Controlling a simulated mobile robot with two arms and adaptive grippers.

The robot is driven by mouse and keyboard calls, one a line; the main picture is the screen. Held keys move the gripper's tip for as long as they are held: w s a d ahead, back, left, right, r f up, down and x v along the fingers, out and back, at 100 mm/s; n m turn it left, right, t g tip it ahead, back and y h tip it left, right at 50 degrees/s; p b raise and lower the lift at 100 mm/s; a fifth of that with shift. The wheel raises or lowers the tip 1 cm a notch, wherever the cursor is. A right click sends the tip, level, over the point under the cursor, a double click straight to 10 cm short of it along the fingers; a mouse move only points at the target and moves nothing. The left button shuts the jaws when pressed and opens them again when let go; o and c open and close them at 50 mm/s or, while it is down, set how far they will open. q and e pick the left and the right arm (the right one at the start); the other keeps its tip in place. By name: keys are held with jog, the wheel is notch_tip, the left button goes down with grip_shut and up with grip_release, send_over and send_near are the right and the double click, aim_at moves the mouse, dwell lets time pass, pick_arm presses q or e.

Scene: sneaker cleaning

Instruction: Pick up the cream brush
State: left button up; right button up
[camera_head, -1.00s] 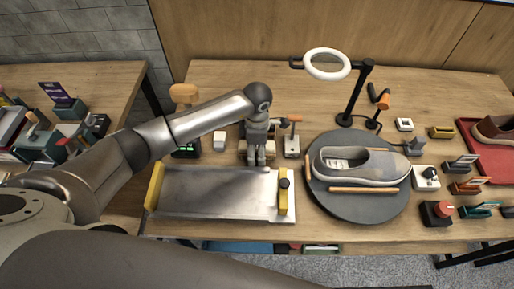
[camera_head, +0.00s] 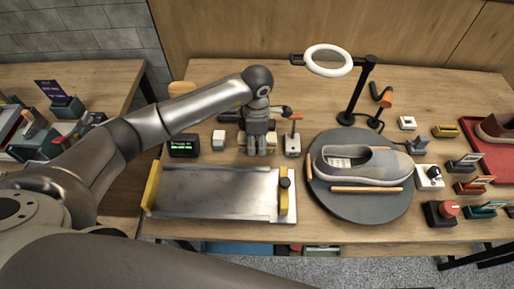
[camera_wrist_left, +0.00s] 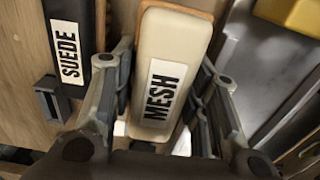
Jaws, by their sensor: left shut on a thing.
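The cream brush (camera_wrist_left: 168,58), with a wooden edge and a MESH label, lies between the fingers of my left gripper (camera_wrist_left: 166,75) in the left wrist view. The gripper is shut on it, one finger along each side. In the head view my left gripper (camera_head: 258,146) points down behind the metal tray and largely hides the brush. I cannot tell whether the brush is clear of the table. My right gripper is not in view.
A dark SUEDE brush (camera_wrist_left: 70,40) lies close beside the left finger. A metal tray (camera_head: 215,190) with yellow ends is in front. A grey shoe (camera_head: 360,163) sits on a round dark turntable (camera_head: 355,207) to the right. A ring lamp (camera_head: 328,60) stands behind it.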

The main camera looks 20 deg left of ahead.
pick_arm(q)
jog(key=s+d+r+b, duration=0.3)
jog(key=s+r, duration=0.6)
jog(key=s, duration=0.4)
jog(key=shift+s+d+b, duration=0.2)
jog(key=shift+b, duration=0.3)
jog(key=shift+r, duration=0.1)
